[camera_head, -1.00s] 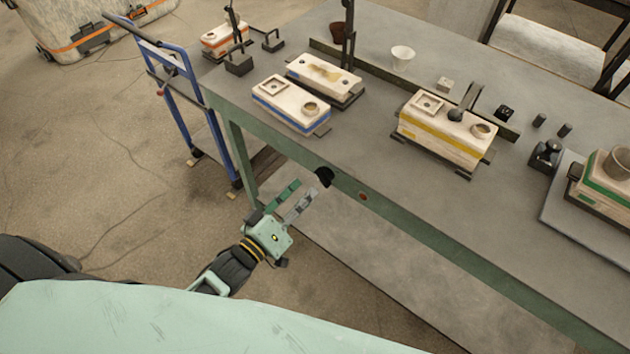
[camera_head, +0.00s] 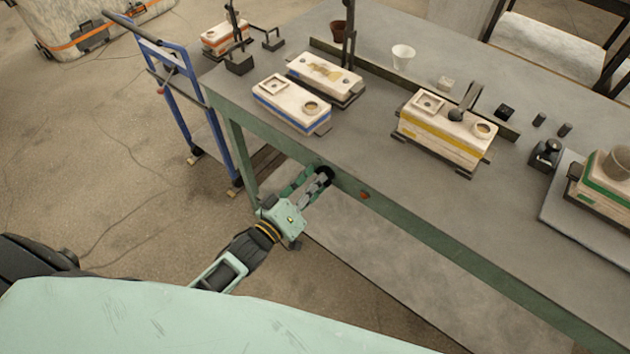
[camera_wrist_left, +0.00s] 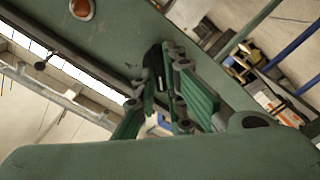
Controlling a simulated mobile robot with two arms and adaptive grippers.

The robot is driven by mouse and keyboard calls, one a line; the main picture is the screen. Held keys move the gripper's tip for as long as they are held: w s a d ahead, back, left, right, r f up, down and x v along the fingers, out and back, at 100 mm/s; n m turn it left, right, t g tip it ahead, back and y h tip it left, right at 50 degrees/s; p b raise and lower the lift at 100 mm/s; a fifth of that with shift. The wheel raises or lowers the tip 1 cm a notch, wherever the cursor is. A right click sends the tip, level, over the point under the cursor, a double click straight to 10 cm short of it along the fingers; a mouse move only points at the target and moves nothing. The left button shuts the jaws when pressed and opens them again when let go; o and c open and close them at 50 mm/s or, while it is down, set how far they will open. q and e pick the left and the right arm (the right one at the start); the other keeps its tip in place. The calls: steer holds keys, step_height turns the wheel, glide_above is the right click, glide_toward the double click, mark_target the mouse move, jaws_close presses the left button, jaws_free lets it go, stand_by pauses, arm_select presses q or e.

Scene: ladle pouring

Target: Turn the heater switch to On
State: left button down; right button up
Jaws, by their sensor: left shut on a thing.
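The heater switch is a black knob (camera_head: 327,172) on the green front edge of the table (camera_head: 420,232). My left gripper (camera_head: 318,180) reaches it from the front left and is shut on it. In the left wrist view the fingers (camera_wrist_left: 166,82) close around a dark part of the knob (camera_wrist_left: 157,58), which they mostly hide. I cannot read any On marking or the knob's exact angle. A small round red-orange indicator (camera_head: 364,195) sits right of the knob on the same edge; it also shows in the left wrist view (camera_wrist_left: 82,9). My right gripper is not in view.
Pale boxes with blue (camera_head: 291,105) and yellow (camera_head: 444,131) stripes stand on the tabletop. A white cup (camera_head: 402,57) stands farther back. A blue cart frame (camera_head: 190,100) stands at the table's left end. The floor left of my arm is clear.

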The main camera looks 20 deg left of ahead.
arm_select(q)
steer(key=shift+m, duration=0.3)
steer(key=shift+s+d+m, duration=0.1)
steer(key=shift+d+m, duration=0.05)
steer(key=shift+m, duration=2.7)
steer(key=shift+d+m, duration=0.1)
steer(key=shift+m, duration=2.8)
steer(key=shift+s+d+m, duration=0.1)
steer(key=shift+d+m, duration=0.05)
steer(key=shift+m, duration=2.7)
steer(key=c, duration=1.8)
jaws_free()
